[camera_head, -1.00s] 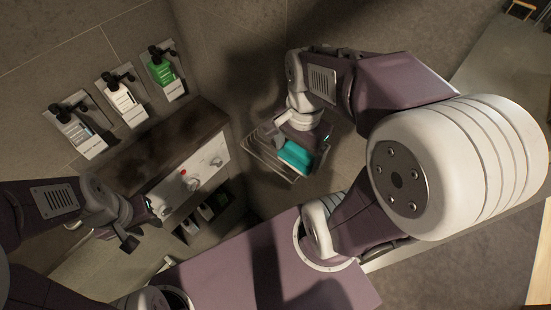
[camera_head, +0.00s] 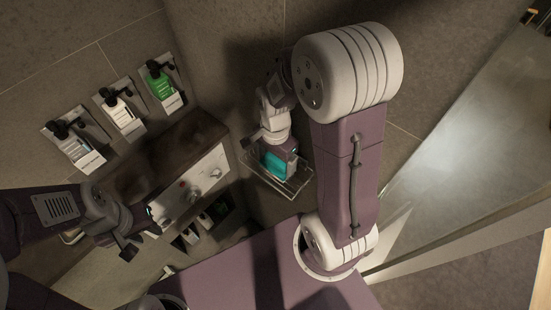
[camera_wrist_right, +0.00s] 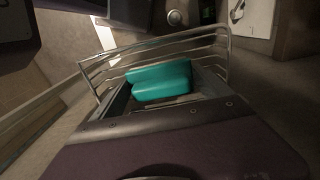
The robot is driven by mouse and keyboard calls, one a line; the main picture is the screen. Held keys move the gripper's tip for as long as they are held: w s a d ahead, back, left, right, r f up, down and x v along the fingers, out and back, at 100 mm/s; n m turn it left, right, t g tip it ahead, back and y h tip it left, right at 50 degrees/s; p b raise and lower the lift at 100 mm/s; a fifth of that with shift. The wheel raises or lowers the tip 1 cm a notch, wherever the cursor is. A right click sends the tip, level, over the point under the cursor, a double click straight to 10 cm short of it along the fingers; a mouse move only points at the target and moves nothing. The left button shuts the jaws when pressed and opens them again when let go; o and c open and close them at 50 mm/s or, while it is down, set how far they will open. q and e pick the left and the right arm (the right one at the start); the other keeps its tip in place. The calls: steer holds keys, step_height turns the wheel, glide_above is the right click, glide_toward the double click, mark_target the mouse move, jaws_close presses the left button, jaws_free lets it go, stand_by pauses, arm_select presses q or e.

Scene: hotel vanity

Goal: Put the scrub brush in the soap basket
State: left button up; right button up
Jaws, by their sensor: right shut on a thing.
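The teal scrub brush (camera_head: 275,164) is in my right gripper (camera_head: 270,158), which is shut on it. In the head view the brush overlaps the wire soap basket (camera_head: 290,193) on the wall. In the right wrist view the teal brush (camera_wrist_right: 160,82) lies between my fingers, with the basket's metal rails (camera_wrist_right: 160,45) curving just beyond it and along the sides. Whether the brush touches the basket floor is hidden. My left gripper (camera_head: 140,232) is open and empty at the left, near the front of the vanity.
Several dispensers, including a green one (camera_head: 160,85), hang on the wall at the upper left. A dark-topped shelf with a white front (camera_head: 190,185) stands below them, between my left gripper and the basket. A glass panel (camera_head: 470,120) is at the right.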

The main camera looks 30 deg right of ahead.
mark_target(275, 161)
steer(key=shift+s+a+f, duration=0.25)
steer(key=shift+s, duration=0.1)
steer(key=o, duration=1.2)
steer(key=shift+o, duration=0.2)
steer(key=shift+w+d, duration=0.2)
steer(key=shift+r, duration=0.3)
step_height(275, 161, up, 12)
